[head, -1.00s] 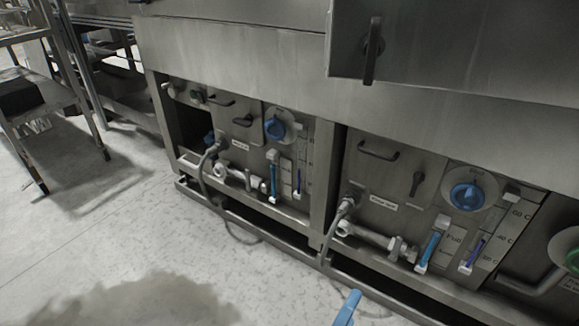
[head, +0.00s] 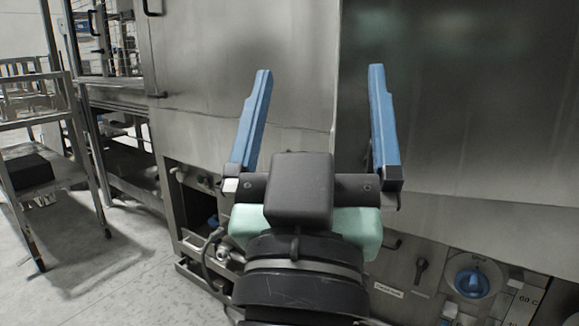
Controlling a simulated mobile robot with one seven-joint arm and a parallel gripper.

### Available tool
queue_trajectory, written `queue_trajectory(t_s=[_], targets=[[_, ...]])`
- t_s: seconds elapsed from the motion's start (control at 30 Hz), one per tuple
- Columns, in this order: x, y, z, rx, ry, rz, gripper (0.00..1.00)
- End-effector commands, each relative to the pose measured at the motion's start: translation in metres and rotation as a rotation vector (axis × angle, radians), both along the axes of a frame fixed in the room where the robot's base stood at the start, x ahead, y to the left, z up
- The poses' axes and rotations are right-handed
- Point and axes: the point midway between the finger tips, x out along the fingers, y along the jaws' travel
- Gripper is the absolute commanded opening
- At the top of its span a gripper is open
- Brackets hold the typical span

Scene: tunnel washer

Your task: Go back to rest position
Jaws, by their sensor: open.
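My gripper (head: 315,82) is in the middle of the head view, raised in front of the washer's steel front. Its two blue fingers point up and stand wide apart, with nothing between them. The tunnel washer (head: 440,110) fills the middle and right of the view, with smooth steel panels above and a control row below. A blue round dial (head: 471,282) shows at the lower right. My arm and gripper hide much of the lower control row.
A metal rack (head: 70,165) with a black box (head: 28,170) on its lower shelf stands at the left. More steel frames stand behind it. The pale floor (head: 100,285) at the lower left is clear. The washer front is close behind my gripper.

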Motion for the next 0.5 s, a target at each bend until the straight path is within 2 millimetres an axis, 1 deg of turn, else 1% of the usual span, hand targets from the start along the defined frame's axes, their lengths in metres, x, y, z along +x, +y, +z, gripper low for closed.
queue_trajectory(t_s=[0.03,0.07,0.1,0.13,0.17,0.2,0.37,0.5], targets=[[-0.02,0.007,0.032,0.022,-0.081,0.067,1.0],[-0.032,0.012,0.047,0.032,-0.123,0.112,1.0],[-0.048,0.019,0.066,0.045,-0.179,0.171,1.0],[-0.059,0.023,0.08,0.05,-0.215,0.209,1.0],[-0.052,0.022,0.094,0.05,-0.191,0.198,1.0],[-0.05,0.022,0.105,0.049,-0.185,0.194,1.0],[-0.049,0.022,0.151,0.049,-0.182,0.192,1.0],[-0.049,0.022,0.194,0.048,-0.18,0.191,1.0]])
